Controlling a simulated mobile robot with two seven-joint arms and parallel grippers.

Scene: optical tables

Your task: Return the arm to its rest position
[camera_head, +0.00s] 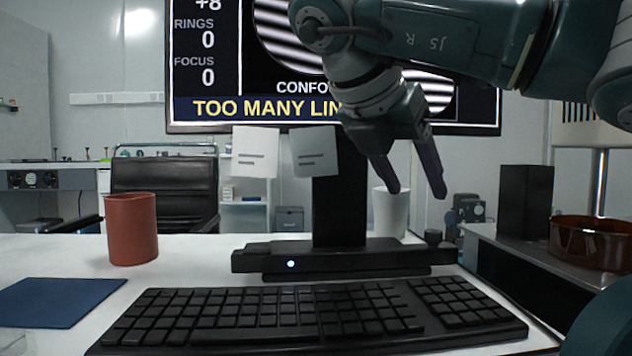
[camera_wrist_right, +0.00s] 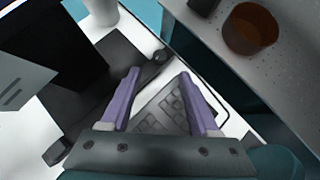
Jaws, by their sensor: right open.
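My right arm reaches in from the upper right in the head view, in front of the monitor. Its gripper (camera_head: 418,192) points down above the right part of the monitor's base, with its two purple fingers apart and nothing between them. The right wrist view shows the same open gripper (camera_wrist_right: 165,103), with the keyboard (camera_wrist_right: 163,112) and table beyond the fingers. My left gripper is not in view.
The monitor (camera_head: 235,108) shows "TOO MANY LIN", partly hidden by my arm. A black keyboard (camera_head: 310,315), red-brown cup (camera_head: 132,230), white cup (camera_head: 391,213) and blue mat (camera_head: 58,302) are on the white table. A grey shelf at right holds a black box (camera_head: 525,202) and amber dish (camera_head: 590,245).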

